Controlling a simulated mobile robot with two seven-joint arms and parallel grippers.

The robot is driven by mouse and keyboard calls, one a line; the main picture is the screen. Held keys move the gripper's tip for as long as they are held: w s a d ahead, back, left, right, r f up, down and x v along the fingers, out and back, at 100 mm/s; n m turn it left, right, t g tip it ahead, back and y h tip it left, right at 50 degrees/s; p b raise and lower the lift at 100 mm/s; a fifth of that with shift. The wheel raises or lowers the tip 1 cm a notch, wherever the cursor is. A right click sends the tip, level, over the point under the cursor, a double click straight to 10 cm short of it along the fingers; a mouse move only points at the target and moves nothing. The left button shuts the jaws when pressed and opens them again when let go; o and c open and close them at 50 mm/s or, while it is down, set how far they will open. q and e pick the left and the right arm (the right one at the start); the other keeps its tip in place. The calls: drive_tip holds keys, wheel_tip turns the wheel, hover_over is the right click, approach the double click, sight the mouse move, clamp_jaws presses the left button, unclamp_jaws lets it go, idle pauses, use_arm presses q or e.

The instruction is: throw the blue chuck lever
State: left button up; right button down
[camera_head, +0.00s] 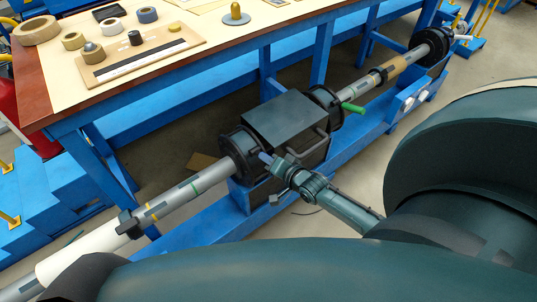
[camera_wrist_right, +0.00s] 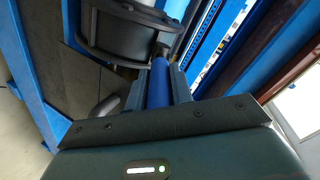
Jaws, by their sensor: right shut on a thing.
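The blue chuck lever (camera_head: 265,157) sticks out from the near black chuck (camera_head: 240,154) on the left side of the dark winder housing (camera_head: 287,122). My right gripper (camera_head: 277,164) is at the lever, and its fingers are closed around it. In the right wrist view the blue lever (camera_wrist_right: 159,84) lies between the two fingers (camera_wrist_right: 160,88) and points toward the black chuck (camera_wrist_right: 128,38). A green lever (camera_head: 352,108) sticks out of the far chuck (camera_head: 325,104). My left gripper is not in view.
A long grey shaft (camera_head: 178,201) runs through the winder, with a white roll at its near left end. A wooden-topped bench (camera_head: 190,63) with tape rolls and a tool board stands behind. Blue frame beams (camera_head: 205,246) lie below. My right arm fills the lower right.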

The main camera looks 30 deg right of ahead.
drive_tip(key=shift+s+f, duration=0.1)
drive_tip(key=shift+f, duration=0.15)
drive_tip(key=shift+t, duration=0.3)
drive_tip(key=c, duration=1.2)
unclamp_jaws()
drive_tip(key=shift+c, duration=0.2)
drive_tip(key=p+v, duration=0.1)
drive_tip(key=v, duration=1.2)
drive_tip(key=shift+r, duration=0.1)
